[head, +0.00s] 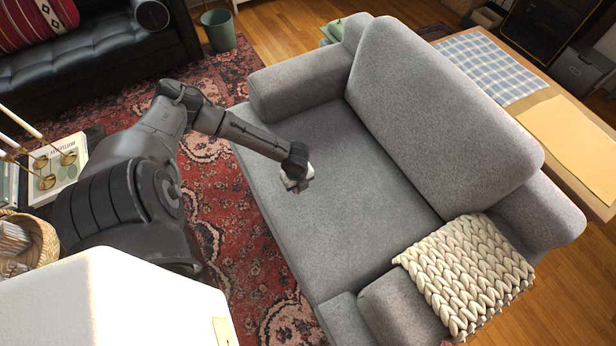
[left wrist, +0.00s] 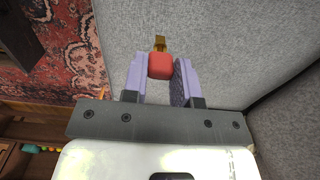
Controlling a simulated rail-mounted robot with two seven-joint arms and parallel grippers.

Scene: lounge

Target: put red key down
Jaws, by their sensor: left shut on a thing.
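The red key (left wrist: 160,66) shows in the left wrist view as a red block-like head with a small golden part beyond it. My left gripper (left wrist: 161,78) is shut on the red head, with one finger on each side. In the head view my left gripper (head: 296,186) is over the seat of the grey sofa (head: 335,235), near its front edge. The key cannot be made out in the head view. I cannot tell whether the key touches the seat. My right gripper is in neither view.
A cream knitted throw (head: 467,272) lies over the sofa's near armrest. The sofa backrest (head: 440,110) rises to the right. A patterned red rug (head: 215,200) lies in front of the sofa. The visible seat is bare around my gripper.

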